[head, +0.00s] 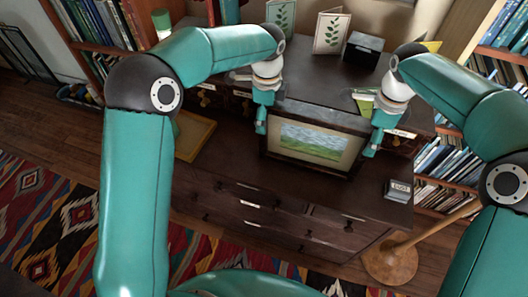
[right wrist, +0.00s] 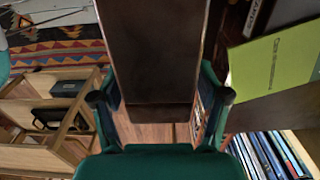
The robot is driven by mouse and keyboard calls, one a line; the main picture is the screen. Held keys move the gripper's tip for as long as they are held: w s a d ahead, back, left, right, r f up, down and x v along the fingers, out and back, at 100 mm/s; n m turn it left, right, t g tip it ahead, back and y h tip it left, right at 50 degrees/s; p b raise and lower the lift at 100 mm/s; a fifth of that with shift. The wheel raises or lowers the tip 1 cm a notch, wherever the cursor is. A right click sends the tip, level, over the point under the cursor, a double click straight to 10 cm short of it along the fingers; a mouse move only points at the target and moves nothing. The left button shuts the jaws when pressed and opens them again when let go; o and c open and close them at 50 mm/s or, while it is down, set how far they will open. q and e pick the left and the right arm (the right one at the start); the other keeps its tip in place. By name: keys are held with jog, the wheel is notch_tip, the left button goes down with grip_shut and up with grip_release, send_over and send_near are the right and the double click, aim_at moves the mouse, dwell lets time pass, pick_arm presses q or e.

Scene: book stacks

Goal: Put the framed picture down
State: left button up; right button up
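The framed picture (head: 312,141), a green landscape in a thick dark brown frame, is upright between my two grippers, facing the head camera. My left gripper (head: 262,120) is at its left edge, with one finger in front and the rest hidden. My right gripper (head: 377,135) is at its right edge. In the right wrist view the frame's dark side (right wrist: 158,55) fills the space between the right gripper's fingers (right wrist: 158,85), one against each face. I cannot tell whether the bottom edge touches the dark dresser top (head: 225,160).
An empty tan frame or tray (head: 195,136) lies to the left on the dresser. A small sign block (head: 398,190) stands front right. Behind are a dark box (head: 363,50) and two plant cards (head: 330,33). A green book (right wrist: 275,60) is close to the right gripper. Bookshelves flank both sides.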

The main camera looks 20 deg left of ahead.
pick_arm(q)
notch_tip(320, 180, up, 12)
jog(key=shift+w+f, duration=0.1)
jog(key=shift+f, duration=0.1)
jog(key=shift+r, duration=0.1)
pick_arm(e)
notch_tip(320, 180, up, 12)
jog(key=shift+f, duration=0.1)
dwell(0.5)
dwell(0.5)
